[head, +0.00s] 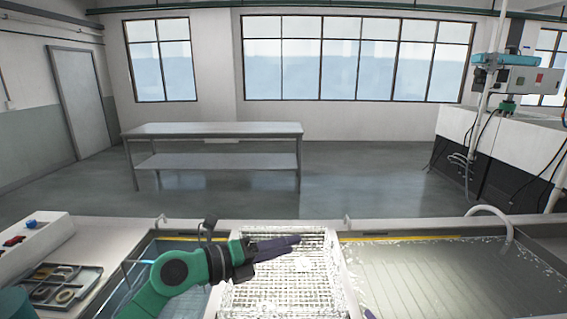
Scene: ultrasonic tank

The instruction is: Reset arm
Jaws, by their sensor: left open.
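My left arm, green and dark, comes in from the lower left in the head view. Its gripper (296,240) points right, over the far part of a white wire-mesh basket (290,297). The left gripper is open, its dark fingers seen edge-on so that they overlap, with nothing visible between them. A small dark purple tip at the bottom edge looks like a finger of my right gripper (370,314); the rest of it is out of frame.
A tank of liquid (440,275) lies right of the basket, with a curved pipe (492,212) at its far edge. A parts tray (60,285) with metal rings sits at left. A metal table (212,129) stands beyond on open floor.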

